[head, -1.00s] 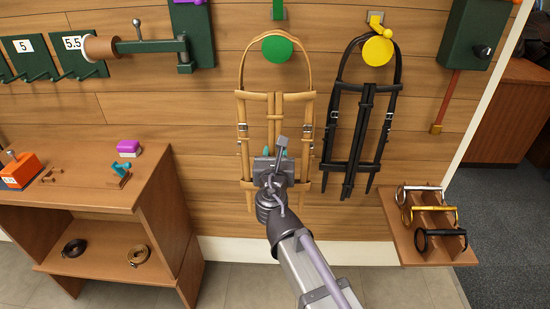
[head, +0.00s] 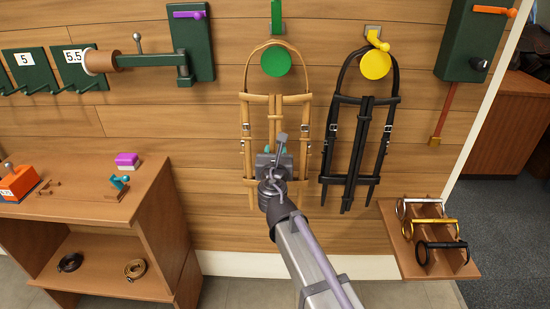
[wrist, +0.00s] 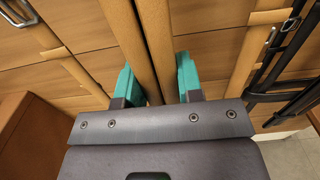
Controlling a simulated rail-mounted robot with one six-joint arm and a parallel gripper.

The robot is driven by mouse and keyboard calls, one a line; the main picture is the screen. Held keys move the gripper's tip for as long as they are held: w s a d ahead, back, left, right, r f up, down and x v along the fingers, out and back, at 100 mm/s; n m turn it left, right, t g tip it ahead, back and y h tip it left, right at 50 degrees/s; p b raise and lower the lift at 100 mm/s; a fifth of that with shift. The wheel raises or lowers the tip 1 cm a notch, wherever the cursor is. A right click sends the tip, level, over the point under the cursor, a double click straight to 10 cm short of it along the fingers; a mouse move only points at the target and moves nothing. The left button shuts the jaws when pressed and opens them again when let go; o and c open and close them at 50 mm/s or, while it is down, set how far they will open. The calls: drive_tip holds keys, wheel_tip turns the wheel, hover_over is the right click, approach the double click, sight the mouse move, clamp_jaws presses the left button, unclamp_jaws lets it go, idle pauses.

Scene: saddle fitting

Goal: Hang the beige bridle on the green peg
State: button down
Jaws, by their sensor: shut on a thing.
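The beige bridle (head: 245,130) is upright in front of the wall in the head view. Its top loop shows above and on both sides of the round green peg (head: 276,62), with the disc in front of it. I cannot tell whether the loop rests on the peg's stem. My gripper (head: 270,152) is low at the bridle's middle, shut on its straps. In the wrist view, the teal fingers (wrist: 158,82) stand on either side of two beige straps (wrist: 158,45). My gripper hides part of the lower bridle in the head view.
A black bridle (head: 337,130) hangs at the yellow peg (head: 376,65), close on the right. A wooden shelf with bits (head: 400,250) juts out at lower right. A wooden bench (head: 150,195) stands at left, below a green wall bracket (head: 190,50).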

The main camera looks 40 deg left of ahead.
drive_tip(key=shift+x, duration=1.4)
drive_tip(key=shift+w+a+f+b, duration=0.35)
drive_tip(key=shift+w+f+b, duration=0.25)
drive_tip(key=shift+f+b, duration=0.25)
drive_tip(key=c, duration=0.7)
unclamp_jaws()
drive_tip(key=shift+s, duration=0.1)
drive_tip(key=v, duration=1)
drive_tip(key=shift+s+d, duration=0.25)
